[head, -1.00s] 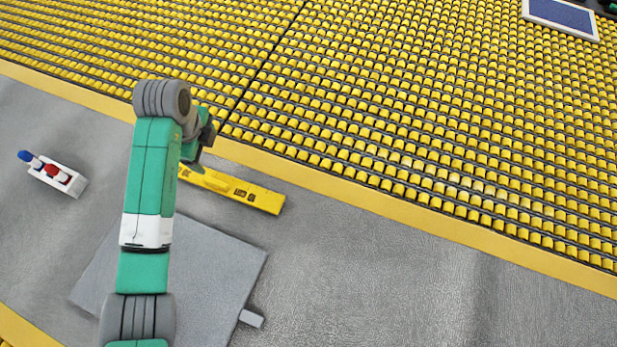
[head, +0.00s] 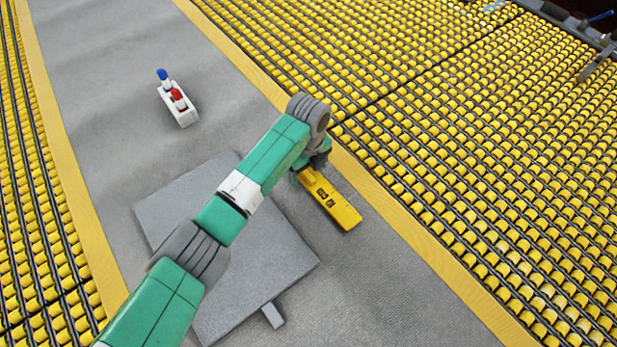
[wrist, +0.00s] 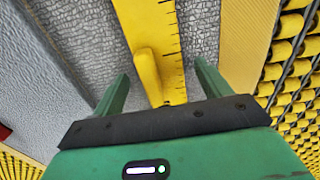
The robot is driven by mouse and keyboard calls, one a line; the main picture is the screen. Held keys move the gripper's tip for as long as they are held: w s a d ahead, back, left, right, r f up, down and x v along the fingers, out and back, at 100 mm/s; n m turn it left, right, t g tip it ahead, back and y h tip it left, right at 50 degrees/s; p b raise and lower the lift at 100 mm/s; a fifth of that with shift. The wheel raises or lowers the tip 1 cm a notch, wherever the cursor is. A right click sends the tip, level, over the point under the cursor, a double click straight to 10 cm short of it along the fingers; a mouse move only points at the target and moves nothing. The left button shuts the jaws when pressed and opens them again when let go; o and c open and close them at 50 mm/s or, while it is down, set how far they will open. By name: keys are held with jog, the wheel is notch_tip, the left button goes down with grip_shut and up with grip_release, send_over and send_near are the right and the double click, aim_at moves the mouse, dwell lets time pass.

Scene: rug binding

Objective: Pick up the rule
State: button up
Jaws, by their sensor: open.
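The rule is a long yellow bar with black markings (head: 338,207), lying flat on the grey surface beside the yellow border. In the wrist view the rule (wrist: 158,25) runs up the picture with tick marks on its right edge. A raised yellow grip (wrist: 148,75) stands on it. My gripper (wrist: 160,72) is open, its two green fingers on either side of the rule and its grip, with gaps on both sides. In the head view my wrist hides the rule's far end and most of the gripper.
A grey slab (head: 285,262) with a small tab lies under and beside my arm. A white holder (head: 181,112) with a blue-topped and a red-topped item stands further back. Yellow roller beds (head: 480,190) flank the grey strip. The strip right of the rule is clear.

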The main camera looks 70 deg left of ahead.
jog(key=c, duration=1.2)
